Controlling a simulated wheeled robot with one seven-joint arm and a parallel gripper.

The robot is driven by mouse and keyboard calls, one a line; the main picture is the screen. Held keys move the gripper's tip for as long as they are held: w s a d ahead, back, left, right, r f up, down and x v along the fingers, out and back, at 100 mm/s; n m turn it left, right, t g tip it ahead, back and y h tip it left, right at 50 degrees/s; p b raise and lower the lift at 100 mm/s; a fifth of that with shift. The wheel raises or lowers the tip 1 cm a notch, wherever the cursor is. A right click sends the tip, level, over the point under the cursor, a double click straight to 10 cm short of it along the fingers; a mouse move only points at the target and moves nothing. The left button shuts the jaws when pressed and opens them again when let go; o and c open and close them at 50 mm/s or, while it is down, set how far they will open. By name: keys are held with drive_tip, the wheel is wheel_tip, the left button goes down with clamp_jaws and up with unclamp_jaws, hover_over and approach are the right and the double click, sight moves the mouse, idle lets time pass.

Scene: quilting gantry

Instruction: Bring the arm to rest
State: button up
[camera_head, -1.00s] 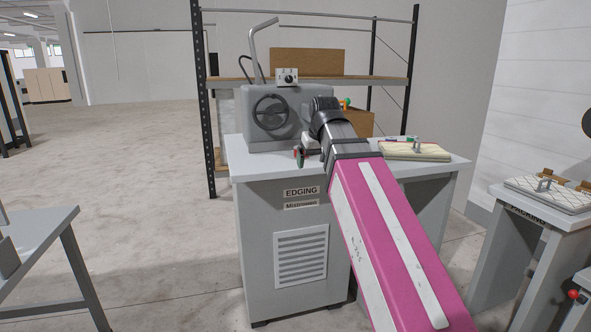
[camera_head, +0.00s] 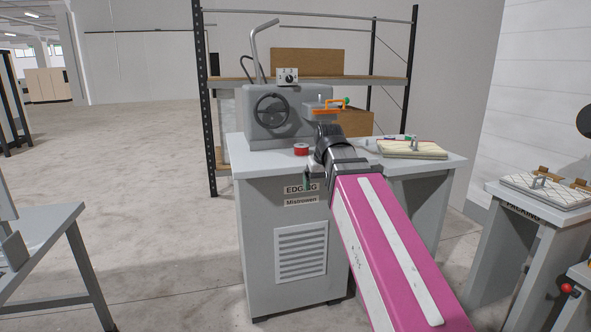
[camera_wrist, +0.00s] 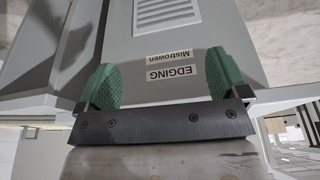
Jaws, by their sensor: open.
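My gripper shows in the wrist view (camera_wrist: 160,88) with its two green finger pads wide apart and nothing between them. It faces the grey front of the edging cabinet (camera_wrist: 190,25), whose "EDGING" and "Mistrowen" labels show upside down between the pads. In the head view, my pink arm reaches to the front edge of the edging table (camera_head: 440,166). My wrist is bent down there, and a green finger (camera_head: 307,180) shows beside the "EDGING" label. The rest of the gripper is hidden behind my wrist.
On the table stand a grey machine with a handwheel (camera_head: 272,112), a red roll (camera_head: 301,149) and a quilted pad (camera_head: 412,149). An orange-handled clamp (camera_head: 330,103) shows behind my wrist. A packing table (camera_head: 535,215) is at right, a grey table (camera_head: 40,235) at left. Open floor lies far left.

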drive_tip(key=s+d+f+m+g, duration=0.1)
drive_tip(key=s+d+f, duration=0.2)
drive_tip(key=f, duration=0.9)
drive_tip(key=s+d+f+g, duration=0.1)
drive_tip(key=s+d+f, duration=0.2)
drive_tip(key=f, duration=0.9)
drive_tip(key=s+d+f+m+g, duration=0.1)
drive_tip(key=s+d+f, duration=0.2)
drive_tip(key=f, duration=1)
drive_tip(key=shift+s+d+m+h, duration=0.15)
drive_tip(key=shift+d+m+h, duration=0.2)
drive_tip(key=shift+d, duration=0.5)
